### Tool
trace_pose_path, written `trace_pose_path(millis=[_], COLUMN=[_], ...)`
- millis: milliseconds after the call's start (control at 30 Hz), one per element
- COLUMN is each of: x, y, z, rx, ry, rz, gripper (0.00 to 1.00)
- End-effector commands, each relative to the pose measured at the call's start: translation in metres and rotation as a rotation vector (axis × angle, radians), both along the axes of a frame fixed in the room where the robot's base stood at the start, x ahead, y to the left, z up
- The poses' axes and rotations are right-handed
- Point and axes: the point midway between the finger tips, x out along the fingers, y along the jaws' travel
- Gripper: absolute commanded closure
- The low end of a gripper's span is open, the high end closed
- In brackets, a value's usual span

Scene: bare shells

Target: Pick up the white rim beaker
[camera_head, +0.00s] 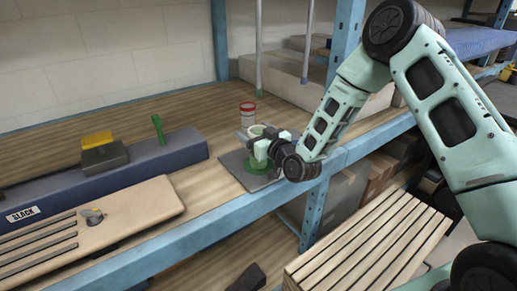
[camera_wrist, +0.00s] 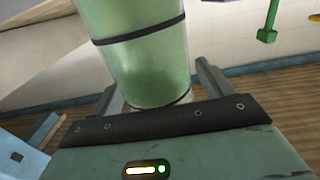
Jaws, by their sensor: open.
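The white rim beaker (camera_head: 256,131) stands on a grey board on the shelf, its pale rim showing just above my gripper (camera_head: 262,149). My gripper hides much of its body in the head view. In the wrist view, a green see-through beaker (camera_wrist: 148,68) with dark bands stands between the two fingers of my gripper (camera_wrist: 160,86). The fingers are open, one on each side of it. I cannot tell whether either finger touches it.
A red-rimmed beaker (camera_head: 247,110) stands close behind. The grey board (camera_head: 262,184) lies near the shelf's blue front edge. Blue posts rise behind.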

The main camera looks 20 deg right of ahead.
Motion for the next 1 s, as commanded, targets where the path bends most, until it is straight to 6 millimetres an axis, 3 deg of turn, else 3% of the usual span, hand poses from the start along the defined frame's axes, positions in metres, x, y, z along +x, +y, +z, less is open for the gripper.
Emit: trace_pose_path(millis=[67,300,633,967,1000], x=[0.000,0.000,0.000,0.000,-0.010], y=[0.000,0.000,0.000,0.000,-0.003], z=[0.000,0.000,0.004,0.042,0.034], rx=[0.000,0.000,-0.001,-0.002,-0.002], ry=[0.000,-0.001,-0.001,-0.004,0.003], rz=[0.000,0.000,0.000,0.001,0.001], gripper=[0.24,0.88,0.88,0.88,0.88])
